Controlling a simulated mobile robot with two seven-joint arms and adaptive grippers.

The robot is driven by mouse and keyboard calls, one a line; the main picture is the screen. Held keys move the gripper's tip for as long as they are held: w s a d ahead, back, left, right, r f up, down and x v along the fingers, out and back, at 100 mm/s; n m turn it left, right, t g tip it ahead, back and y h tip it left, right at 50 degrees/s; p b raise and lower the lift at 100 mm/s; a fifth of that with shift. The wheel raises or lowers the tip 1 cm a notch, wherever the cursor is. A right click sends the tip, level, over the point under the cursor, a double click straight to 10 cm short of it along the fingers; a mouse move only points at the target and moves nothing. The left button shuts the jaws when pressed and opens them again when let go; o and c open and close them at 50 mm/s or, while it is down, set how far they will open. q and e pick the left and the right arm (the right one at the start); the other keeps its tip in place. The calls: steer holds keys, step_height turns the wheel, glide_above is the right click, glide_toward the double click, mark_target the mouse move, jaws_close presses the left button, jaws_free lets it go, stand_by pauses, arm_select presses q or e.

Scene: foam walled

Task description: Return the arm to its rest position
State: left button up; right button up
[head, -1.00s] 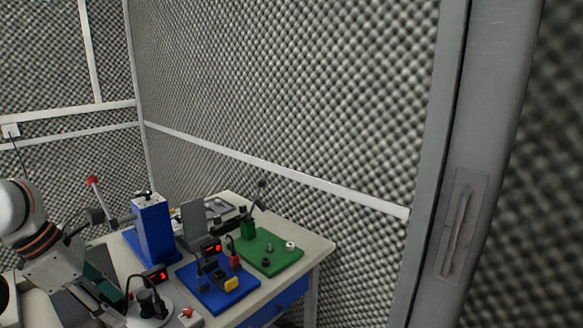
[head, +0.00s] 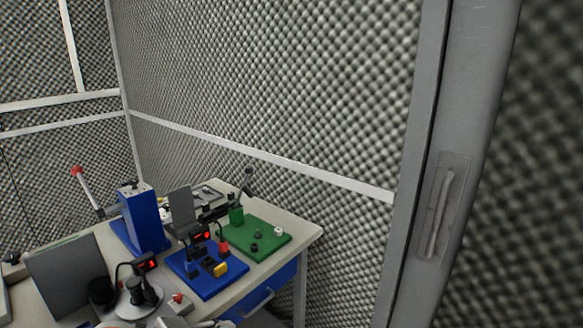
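Neither of my grippers can be made out in the head view, and no arm link shows clearly. A pale grey shape (head: 190,323) is cut off by the bottom edge, and I cannot tell what it is. The worktable (head: 302,240) stands at the lower left with its equipment on it.
On the table are a blue column (head: 144,220) with a red-tipped lever, a blue board (head: 205,285), a green board (head: 275,243), a dark grey panel (head: 68,280) and a round-based device (head: 138,302). A foam wall (head: 270,80) stands behind; a grey door frame (head: 410,200) is right.

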arm_select(q)
steer(key=s+a+f+n+t+y, duration=0.1)
steer(key=s+a+f+n+y, duration=0.1)
steer(key=s+f+n, duration=0.7)
steer(key=s+a+f+n+t+y, duration=0.2)
steer(key=s+a+f+n+y, duration=0.1)
steer(key=s+f+n, duration=0.6)
steer(key=s+n, duration=0.1)
steer(key=n, duration=0.3)
steer(key=shift+s+f+n, duration=0.15)
steer(key=shift+f+n, duration=0.1)
steer(key=shift+n, duration=0.05)
